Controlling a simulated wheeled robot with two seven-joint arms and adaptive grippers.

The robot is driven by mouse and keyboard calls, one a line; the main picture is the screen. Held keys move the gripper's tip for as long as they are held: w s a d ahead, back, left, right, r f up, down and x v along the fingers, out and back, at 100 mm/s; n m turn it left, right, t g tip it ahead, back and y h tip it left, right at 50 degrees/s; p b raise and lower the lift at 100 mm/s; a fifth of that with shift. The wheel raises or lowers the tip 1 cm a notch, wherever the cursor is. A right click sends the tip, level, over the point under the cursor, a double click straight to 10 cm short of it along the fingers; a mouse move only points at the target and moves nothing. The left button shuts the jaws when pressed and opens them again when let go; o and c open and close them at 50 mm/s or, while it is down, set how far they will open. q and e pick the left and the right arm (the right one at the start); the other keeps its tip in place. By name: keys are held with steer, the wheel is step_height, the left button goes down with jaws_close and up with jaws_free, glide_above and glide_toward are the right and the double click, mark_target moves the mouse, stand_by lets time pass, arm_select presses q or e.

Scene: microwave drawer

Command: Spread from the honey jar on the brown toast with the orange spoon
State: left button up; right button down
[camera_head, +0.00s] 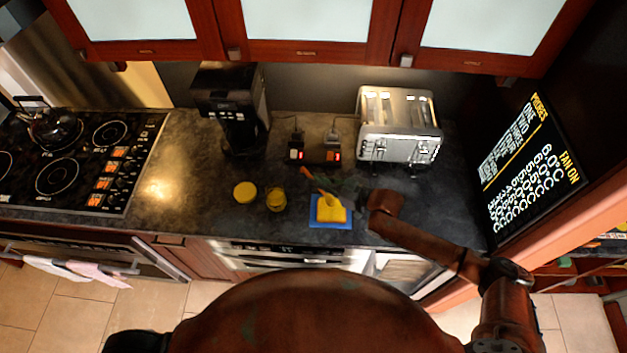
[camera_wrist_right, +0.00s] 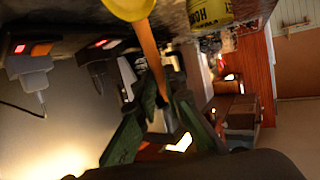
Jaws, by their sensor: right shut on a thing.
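The yellow honey jar (camera_head: 276,199) stands open on the dark counter, left of the blue board (camera_head: 330,225). It also shows at the top of the wrist view (camera_wrist_right: 210,12). My right gripper (camera_head: 345,185), with dark green fingers, is shut on the orange spoon (camera_head: 312,178), just behind the board. The spoon's handle (camera_wrist_right: 150,55) leads to a yellow rounded end in the wrist view. Whether that end touches the slab, I cannot tell. My left gripper is not in view.
A round yellow lid (camera_head: 245,192) lies left of the jar. A coffee maker (camera_head: 232,105), plugs with red lights (camera_head: 333,155) and a silver toaster (camera_head: 400,125) stand at the back. The stove (camera_head: 75,160) is far left. Counter left of the lid is clear.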

steer(key=shift+d, duration=0.3)
steer(key=shift+d, duration=0.15)
steer(key=shift+d+b, duration=0.3)
steer(key=shift+d, duration=0.9)
steer(key=shift+a, duration=0.1)
steer(key=shift+a+p, duration=0.4)
steer(key=shift+a, duration=0.9)
steer(key=shift+a, duration=0.1)
steer(key=shift+a, duration=1.3)
